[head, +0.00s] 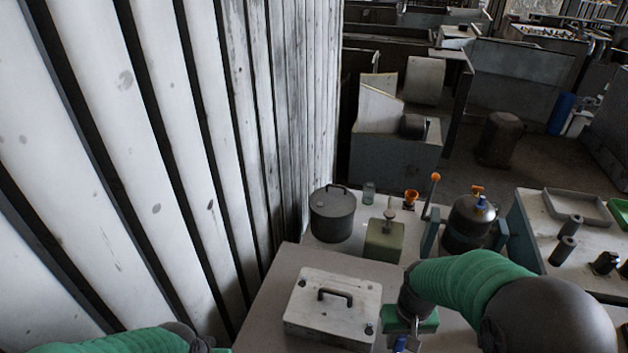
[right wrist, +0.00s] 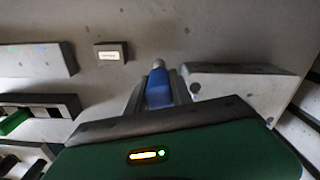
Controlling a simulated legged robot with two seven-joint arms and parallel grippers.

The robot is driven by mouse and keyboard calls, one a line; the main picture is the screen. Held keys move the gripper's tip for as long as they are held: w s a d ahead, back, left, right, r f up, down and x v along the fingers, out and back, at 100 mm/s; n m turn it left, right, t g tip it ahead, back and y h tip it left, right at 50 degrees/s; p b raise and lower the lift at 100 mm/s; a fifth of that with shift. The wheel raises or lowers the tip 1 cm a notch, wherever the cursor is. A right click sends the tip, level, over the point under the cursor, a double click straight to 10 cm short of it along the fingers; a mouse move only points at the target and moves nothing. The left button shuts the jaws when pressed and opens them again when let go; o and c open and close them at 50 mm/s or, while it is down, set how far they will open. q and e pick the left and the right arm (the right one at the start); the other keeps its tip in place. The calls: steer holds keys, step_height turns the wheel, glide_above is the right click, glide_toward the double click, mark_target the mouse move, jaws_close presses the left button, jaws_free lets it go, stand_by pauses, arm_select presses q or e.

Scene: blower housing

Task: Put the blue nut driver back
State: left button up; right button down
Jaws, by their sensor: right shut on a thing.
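The blue nut driver (right wrist: 158,88) is between the fingers of my right gripper (right wrist: 160,92) in the right wrist view, its blue handle filling the gap and a grey rounded end showing beyond. In the head view, a bit of the blue nut driver (head: 400,343) shows at the bottom edge, under my right gripper (head: 403,347), just right of the white case. My right gripper is shut on it. My left gripper (head: 208,346) is only partly in view at the bottom edge; its fingers are cut off.
A white case with a black handle (head: 333,308) stands on the table beside my right gripper. Behind it are a dark lidded pot (head: 332,214), a green block (head: 385,241) and a dark round housing (head: 469,222). Slotted dark holders (right wrist: 38,106) and a small label (right wrist: 111,52) lie left in the wrist view.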

steer(key=shift+d+r+p, duration=0.15)
steer(key=shift+d+p, duration=0.05)
steer(key=shift+p, duration=0.1)
steer(key=w+d+r+m+p, duration=0.25)
steer(key=d+p, duration=0.35)
steer(key=d, duration=0.4)
steer(key=w+d+r+m+p, duration=0.1)
steer(key=d+r+m+p, duration=0.3)
steer(key=d, duration=0.6)
steer(key=w+d+r+m+p, duration=0.1)
steer(key=d+r+p, duration=0.1)
steer(key=d+p, duration=0.6)
step_height(320, 180, down, 8)
steer(key=d+b, duration=0.1)
steer(key=b, duration=0.5)
steer(key=shift+w+d+b, duration=0.15)
steer(key=shift+d+b, duration=0.25)
steer(key=shift+a, duration=0.1)
